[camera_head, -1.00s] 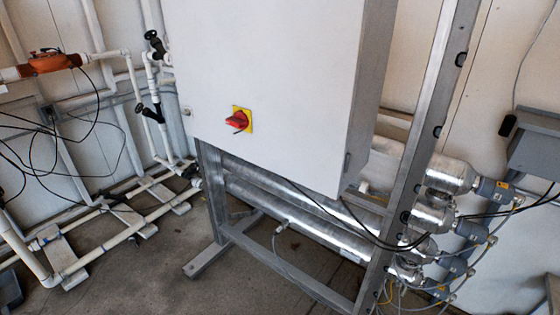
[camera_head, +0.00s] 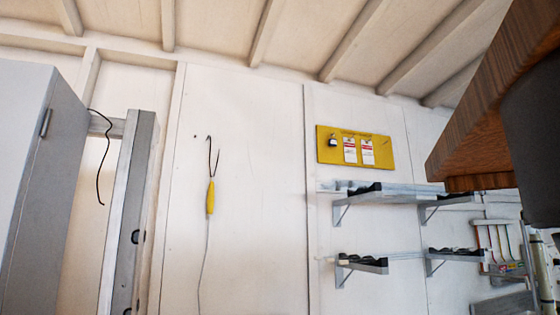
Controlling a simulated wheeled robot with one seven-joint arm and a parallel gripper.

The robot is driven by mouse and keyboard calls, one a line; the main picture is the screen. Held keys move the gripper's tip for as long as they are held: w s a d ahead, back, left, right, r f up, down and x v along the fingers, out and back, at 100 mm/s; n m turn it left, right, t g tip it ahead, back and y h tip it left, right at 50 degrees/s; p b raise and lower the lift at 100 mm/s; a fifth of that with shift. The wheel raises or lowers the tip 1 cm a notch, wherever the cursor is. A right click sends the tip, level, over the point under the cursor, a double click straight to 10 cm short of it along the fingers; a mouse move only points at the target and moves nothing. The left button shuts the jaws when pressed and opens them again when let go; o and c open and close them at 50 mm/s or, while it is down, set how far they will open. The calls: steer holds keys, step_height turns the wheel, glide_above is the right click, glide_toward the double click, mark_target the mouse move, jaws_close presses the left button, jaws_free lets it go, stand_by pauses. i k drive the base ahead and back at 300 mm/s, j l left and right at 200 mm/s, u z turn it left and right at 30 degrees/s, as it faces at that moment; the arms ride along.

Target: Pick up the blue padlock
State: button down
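A yellow board (camera_head: 324,155) hangs on the white wall, right of the middle in the head view. A small dark padlock-like item (camera_head: 333,142) hangs at its left side. It is too small for me to tell whether it is blue. Two white and red tags (camera_head: 349,150) hang beside it on the board. No clearly blue padlock shows. My gripper is not in view.
Wall brackets with shelves (camera_head: 405,190) sit below the board. A brown wood-grained object (camera_head: 490,120) juts in at the right. A grey cabinet (camera_head: 22,150) and metal post (camera_head: 128,210) stand at the left. A yellow-handled hook (camera_head: 210,198) hangs on the wall.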

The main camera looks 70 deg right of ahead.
mark_target(331, 142)
steer(key=z, duration=0.4)
steer(key=i+z, duration=0.2)
steer(key=z, duration=0.25)
steer(key=i+l+z, duration=0.1)
steer(key=z, duration=0.3)
steer(key=i+j+z, duration=0.1)
steer(key=i+z, duration=0.15)
steer(key=z, duration=0.2)
